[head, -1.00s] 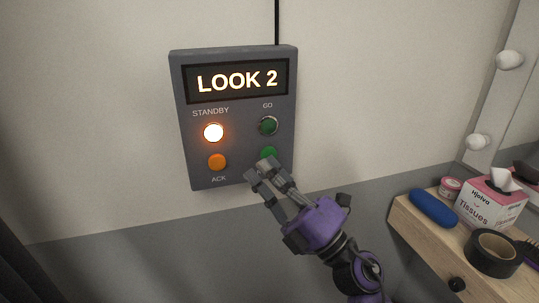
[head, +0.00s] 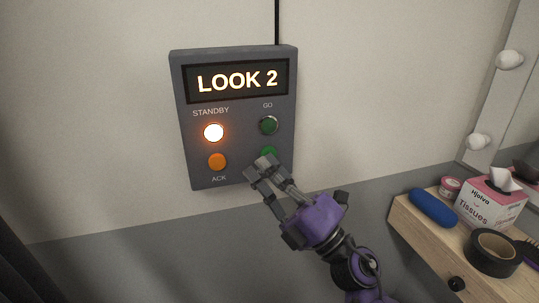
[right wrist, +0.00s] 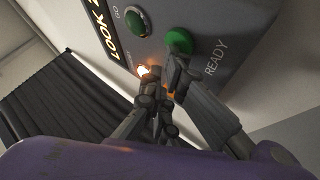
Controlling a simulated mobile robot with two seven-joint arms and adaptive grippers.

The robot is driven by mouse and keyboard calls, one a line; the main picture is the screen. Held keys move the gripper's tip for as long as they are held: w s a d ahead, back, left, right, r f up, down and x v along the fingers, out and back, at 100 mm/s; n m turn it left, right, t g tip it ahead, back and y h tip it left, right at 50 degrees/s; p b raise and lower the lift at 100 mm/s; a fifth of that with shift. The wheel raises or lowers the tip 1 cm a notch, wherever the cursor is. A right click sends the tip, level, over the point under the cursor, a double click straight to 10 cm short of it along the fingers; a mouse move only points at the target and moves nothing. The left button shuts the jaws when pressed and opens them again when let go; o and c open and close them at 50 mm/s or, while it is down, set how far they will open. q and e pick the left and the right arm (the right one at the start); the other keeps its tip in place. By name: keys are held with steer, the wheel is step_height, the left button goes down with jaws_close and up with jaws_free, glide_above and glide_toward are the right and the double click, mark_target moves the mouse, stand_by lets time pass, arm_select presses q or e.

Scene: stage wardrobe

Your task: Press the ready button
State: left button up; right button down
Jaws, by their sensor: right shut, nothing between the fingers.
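The ready button (right wrist: 179,41) is a green dome above the word READY on a grey wall panel (head: 240,148). In the head view its upper part (head: 268,152) shows just above my right gripper (head: 258,168), which hides its label. My right gripper also shows in the right wrist view (right wrist: 160,82), shut and empty, with its fingertips just beside the button. I cannot tell whether they touch it. My left gripper is not in view.
The panel also has a lit white standby lamp (head: 214,132), a dark green go light (head: 268,125), an orange ack button (head: 217,162) and a LOOK 2 display (head: 238,81). A wooden shelf (head: 418,236) at right holds a tissue box (head: 490,203) and black tape (head: 493,252).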

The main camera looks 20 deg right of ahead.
stand_by(0.5)
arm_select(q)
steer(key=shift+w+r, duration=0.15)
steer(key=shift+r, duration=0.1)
arm_select(e)
steer(key=shift+s, duration=0.75)
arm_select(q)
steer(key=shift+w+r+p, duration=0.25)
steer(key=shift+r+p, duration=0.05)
arm_select(e)
steer(key=s, duration=0.5)
steer(key=shift+d, duration=0.1)
